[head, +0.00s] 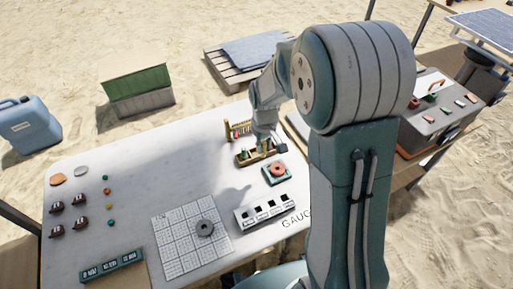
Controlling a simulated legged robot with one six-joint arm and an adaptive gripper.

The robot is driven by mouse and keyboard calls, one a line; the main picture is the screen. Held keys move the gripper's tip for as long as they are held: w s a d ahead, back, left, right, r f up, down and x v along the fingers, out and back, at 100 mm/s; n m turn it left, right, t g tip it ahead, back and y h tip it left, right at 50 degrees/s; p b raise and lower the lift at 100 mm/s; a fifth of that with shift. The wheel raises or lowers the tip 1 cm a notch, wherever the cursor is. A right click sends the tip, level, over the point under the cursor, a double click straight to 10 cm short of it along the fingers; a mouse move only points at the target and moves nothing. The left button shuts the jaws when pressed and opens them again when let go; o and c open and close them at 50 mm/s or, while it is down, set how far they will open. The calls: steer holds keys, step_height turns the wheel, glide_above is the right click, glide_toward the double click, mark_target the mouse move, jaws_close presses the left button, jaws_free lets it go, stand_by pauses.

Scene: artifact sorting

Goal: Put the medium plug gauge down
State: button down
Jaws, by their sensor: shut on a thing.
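My gripper (264,145) is at the far right part of the white table, low over a wooden tray (242,160) that holds small green and brass-coloured pieces. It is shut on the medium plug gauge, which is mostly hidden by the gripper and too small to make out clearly. I cannot tell whether the gauge touches the tray. A small wooden rack (238,129) with thin upright pieces stands just behind and left of the gripper.
A green block with a red ring (277,172) sits just in front of the tray. A white slotted holder (264,211) is nearer, beside a gridded plate (178,243) with a dark ring (205,229). Dark-red pieces (80,223) stand at left. The table's middle is clear.

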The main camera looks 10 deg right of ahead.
steer(key=w+f, duration=0.3)
steer(key=w, duration=0.1)
steer(key=w+f, duration=0.4)
steer(key=shift+w+f, duration=0.1)
steer(key=shift+f, duration=0.05)
step_height(320, 180, down, 3)
steer(key=shift+w+f, duration=0.15)
steer(key=c, duration=0.6)
jaws_free()
steer(key=shift+f, duration=0.1)
